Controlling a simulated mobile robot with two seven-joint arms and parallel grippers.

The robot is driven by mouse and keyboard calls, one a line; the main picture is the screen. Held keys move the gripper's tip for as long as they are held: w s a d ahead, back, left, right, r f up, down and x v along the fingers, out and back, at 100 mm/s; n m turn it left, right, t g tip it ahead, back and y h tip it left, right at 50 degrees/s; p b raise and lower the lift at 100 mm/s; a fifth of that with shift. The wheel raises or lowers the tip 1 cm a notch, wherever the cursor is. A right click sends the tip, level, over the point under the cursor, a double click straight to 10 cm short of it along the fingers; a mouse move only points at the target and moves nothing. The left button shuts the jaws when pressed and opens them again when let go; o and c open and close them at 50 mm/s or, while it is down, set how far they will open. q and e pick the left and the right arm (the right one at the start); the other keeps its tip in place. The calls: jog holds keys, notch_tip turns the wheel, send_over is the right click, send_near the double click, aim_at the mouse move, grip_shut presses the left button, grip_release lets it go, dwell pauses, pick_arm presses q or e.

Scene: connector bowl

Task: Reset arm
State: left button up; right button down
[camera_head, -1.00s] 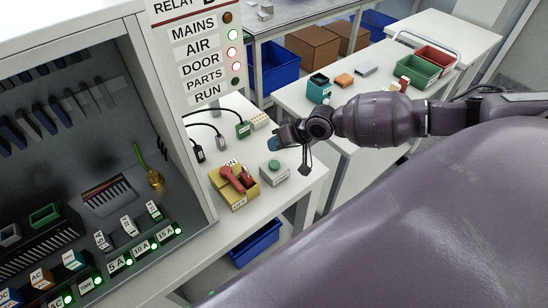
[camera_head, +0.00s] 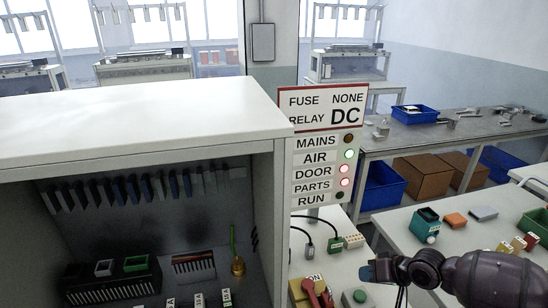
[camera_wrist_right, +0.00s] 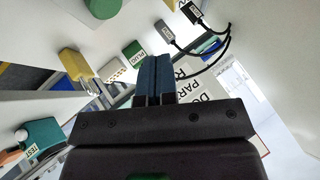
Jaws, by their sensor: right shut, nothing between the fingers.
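My right gripper (camera_head: 368,272) is at the lower right of the head view, above the white table with the cables. Its dark blue fingers (camera_wrist_right: 154,80) are together and empty in the right wrist view. In the head view they appear just above the grey box with a green button (camera_head: 355,298), apart from it as far as I can tell. My right arm (camera_head: 490,278) stretches in from the right edge. My left gripper is out of view.
A grey cabinet (camera_head: 130,130) stands at left, with a signboard (camera_head: 322,108) beside it. A red-handled yellow switch (camera_head: 312,291) and a green plug (camera_head: 335,244) are near the gripper. A teal box (camera_head: 427,224) is on the right table. Blue bins (camera_head: 380,188) are behind.

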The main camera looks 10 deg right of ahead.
jog(key=s+a+f+n+g, duration=0.15)
jog(key=s+a+n, duration=0.25)
jog(key=s+a, duration=1)
jog(key=s+d+r+m+g+h, duration=0.1)
jog(key=s+d+r+m+h, duration=0.15)
jog(key=s+d, duration=0.35)
jog(key=s+d+r+m+g+h, duration=0.1)
jog(key=s+d+r+h, duration=0.2)
jog(key=s, duration=0.4)
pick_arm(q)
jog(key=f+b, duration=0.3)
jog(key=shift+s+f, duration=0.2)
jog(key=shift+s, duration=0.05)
pick_arm(e)
jog(key=w+f+t, duration=0.3)
jog(key=f+t, duration=0.1)
jog(key=f, duration=0.3)
jog(key=w+f+n+t, duration=0.1)
jog(key=w+f+t, duration=0.3)
jog(key=f, duration=0.3)
jog(key=shift+d+f+h, duration=0.15)
jog(key=shift+f+h, duration=0.15)
jog(key=shift+h, duration=0.05)
